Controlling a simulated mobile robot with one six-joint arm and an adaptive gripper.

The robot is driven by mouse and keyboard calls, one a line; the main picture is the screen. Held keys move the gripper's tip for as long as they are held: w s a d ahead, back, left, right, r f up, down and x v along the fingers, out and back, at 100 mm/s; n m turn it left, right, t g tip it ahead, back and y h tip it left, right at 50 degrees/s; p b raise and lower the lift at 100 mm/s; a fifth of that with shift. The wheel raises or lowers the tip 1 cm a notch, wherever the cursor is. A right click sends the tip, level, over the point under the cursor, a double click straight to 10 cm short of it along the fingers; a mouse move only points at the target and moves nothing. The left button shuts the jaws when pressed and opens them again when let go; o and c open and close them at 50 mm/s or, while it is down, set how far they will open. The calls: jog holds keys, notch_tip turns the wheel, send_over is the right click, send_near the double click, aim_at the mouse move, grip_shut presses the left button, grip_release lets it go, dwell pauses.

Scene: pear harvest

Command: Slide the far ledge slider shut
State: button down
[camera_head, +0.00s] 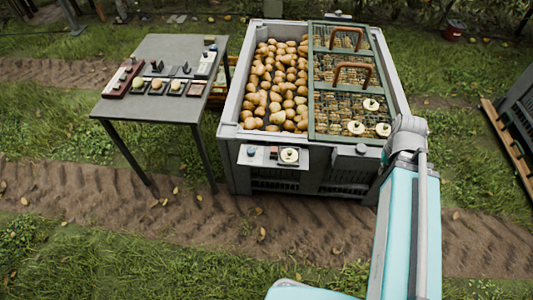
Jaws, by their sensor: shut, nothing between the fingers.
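A large grey bin (229,104) stands in the middle, holding many pears (272,85). A small ledge (262,162) on its near side carries a blue-topped knob (251,150) and a pale round piece (289,155) on a dark plate. A small dark fitting (338,15) shows at the bin's far rim; it is too small to tell whether it is the far ledge slider, or how far open that slider is. My arm rises at the right and reaches the bin's near right corner. My gripper's fingers do not show.
A green-framed mesh lid (311,75) with two brown handles (353,66) covers the bin's right part. A grey table (160,110) with several small fixtures stands left. A pallet (505,135) lies far right. Bare soil and grass lie in front.

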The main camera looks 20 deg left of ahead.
jog(key=w+a+f+n+t+h+b, duration=0.1)
jog(key=w+a+f+n+h+b, duration=0.2)
jog(key=f+b, duration=0.4)
jog(key=w+a+f+t+h+b, duration=0.1)
jog(key=w+a+f+h+b, duration=0.1)
jog(key=w+a+f+b, duration=0.35)
jog(key=n+t+h+b, duration=0.4)
jog(key=n+t+b, duration=0.7)
jog(key=b, duration=2.5)
send_near(274, 153)
jog(key=a+f+m+t, duration=0.1)
jog(key=s+a+f+m+t, duration=0.1)
jog(key=a, duration=0.1)
jog(key=shift+a+f, duration=0.15)
jog(key=shift+s+a, duration=0.15)
jog(key=shift+a, duration=0.05)
jog(key=shift+d, duration=0.1)
jog(key=shift+x, duration=5)
jog(key=shift+r, duration=0.3)
